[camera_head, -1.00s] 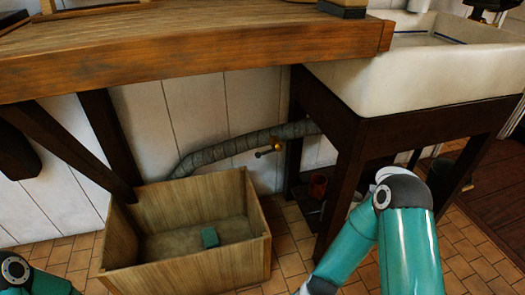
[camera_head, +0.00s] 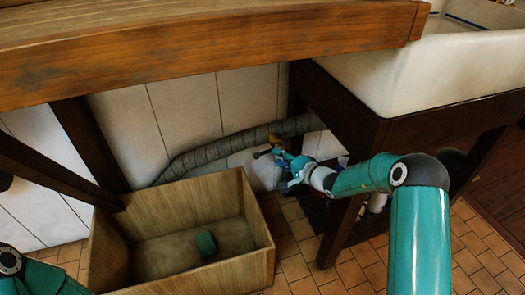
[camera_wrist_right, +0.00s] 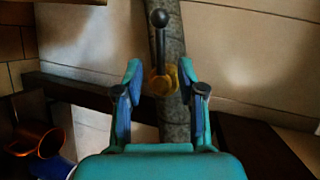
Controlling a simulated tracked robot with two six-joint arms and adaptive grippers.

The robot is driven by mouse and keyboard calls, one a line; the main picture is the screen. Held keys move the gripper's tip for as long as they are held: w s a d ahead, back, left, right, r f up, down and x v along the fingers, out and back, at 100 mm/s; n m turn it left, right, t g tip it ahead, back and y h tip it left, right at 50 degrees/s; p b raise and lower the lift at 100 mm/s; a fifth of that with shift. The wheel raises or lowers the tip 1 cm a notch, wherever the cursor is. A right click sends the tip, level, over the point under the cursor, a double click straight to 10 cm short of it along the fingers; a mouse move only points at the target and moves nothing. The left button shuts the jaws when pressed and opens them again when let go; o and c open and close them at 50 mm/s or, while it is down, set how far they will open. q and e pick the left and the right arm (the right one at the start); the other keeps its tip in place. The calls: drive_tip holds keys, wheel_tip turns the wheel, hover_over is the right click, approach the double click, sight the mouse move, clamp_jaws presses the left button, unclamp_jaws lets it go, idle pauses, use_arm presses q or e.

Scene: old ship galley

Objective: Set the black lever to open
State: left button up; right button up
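The black lever (camera_wrist_right: 160,40) is a thin dark rod with a round black knob, on a brass valve (camera_wrist_right: 162,84) by a grey pipe. In the wrist view the knob points up the picture. In the head view the lever's end (camera_head: 258,154) shows small, left of the brass valve (camera_head: 277,143). My right gripper (camera_head: 282,158) is at the valve under the counter. In the wrist view my right gripper (camera_wrist_right: 161,70) is open, its fingers on either side of the brass part, with gaps visible; the knob lies beyond the fingertips. My left gripper is out of view.
The grey pipe (camera_head: 215,150) runs along the white wall behind a wooden crate (camera_head: 262,225) holding a green block (camera_head: 206,243). A dark sink leg (camera_head: 340,232) stands near my right arm. The counter (camera_head: 200,60) overhangs. An orange-red vessel (camera_wrist_right: 45,143) is at lower left.

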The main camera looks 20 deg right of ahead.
sight(265, 153)
drive_tip(key=b+x, duration=0.1)
drive_tip(key=x, duration=0.6)
drive_tip(key=shift+a+f, duration=0.15)
drive_tip(key=shift+a, duration=0.1)
drive_tip(key=shift+s, duration=0.1)
clamp_jaws()
